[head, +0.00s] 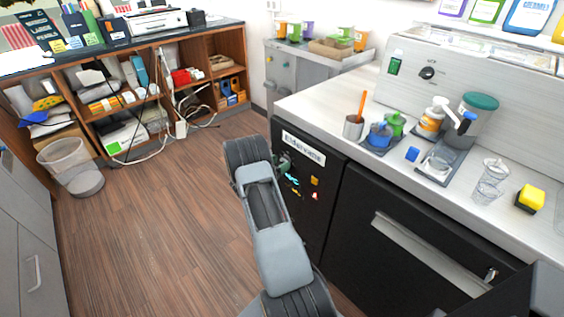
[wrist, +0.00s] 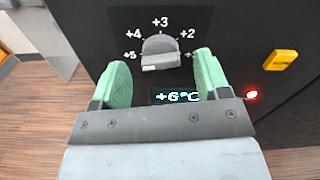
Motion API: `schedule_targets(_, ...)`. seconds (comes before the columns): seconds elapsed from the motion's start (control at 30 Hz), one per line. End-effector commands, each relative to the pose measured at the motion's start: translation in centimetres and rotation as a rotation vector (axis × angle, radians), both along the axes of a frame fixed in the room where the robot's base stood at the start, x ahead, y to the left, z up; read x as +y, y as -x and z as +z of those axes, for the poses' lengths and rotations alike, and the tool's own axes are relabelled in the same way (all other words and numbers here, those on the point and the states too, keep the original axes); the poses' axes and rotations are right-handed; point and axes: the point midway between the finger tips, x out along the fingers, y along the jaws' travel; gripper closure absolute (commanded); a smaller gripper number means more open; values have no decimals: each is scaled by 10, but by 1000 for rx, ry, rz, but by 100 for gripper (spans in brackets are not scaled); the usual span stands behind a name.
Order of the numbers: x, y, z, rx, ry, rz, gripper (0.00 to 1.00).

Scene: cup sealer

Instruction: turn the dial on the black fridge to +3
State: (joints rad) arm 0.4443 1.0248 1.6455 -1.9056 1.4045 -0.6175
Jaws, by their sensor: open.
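The black fridge (head: 332,176) stands under the counter in the head view. Its dark front fills most of the wrist view (wrist: 245,25). The dial (wrist: 160,46) is a grey round knob with white marks from +5 at left through +3 at the top to +2 at right; a further mark is partly hidden. I cannot tell which mark it points to. A display (wrist: 177,97) below it reads +6°C. My gripper (wrist: 162,62) is open, its green fingers to the left and right of the dial, apart from it. My arm hides the dial in the head view.
A red light (wrist: 252,94) and a yellow magnet (wrist: 281,64) are right of the dial. Another black cabinet with a bar handle (head: 430,254) adjoins the fridge. The counter (head: 310,107) above holds cups and bottles. Open wooden floor (head: 165,220) lies to the left.

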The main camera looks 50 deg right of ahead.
Motion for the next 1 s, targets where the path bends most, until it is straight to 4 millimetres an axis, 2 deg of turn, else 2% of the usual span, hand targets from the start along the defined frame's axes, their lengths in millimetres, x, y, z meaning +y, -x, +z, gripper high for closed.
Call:
schedule_targets(0.2, -16, 2, 0, 1, 0, -1, 31)
schedule_targets(0.57, -19, 1, 0, 0, 0, 0, 31)
schedule_targets(1.0, -19, 1, 0, 0, 0, 0, 72)
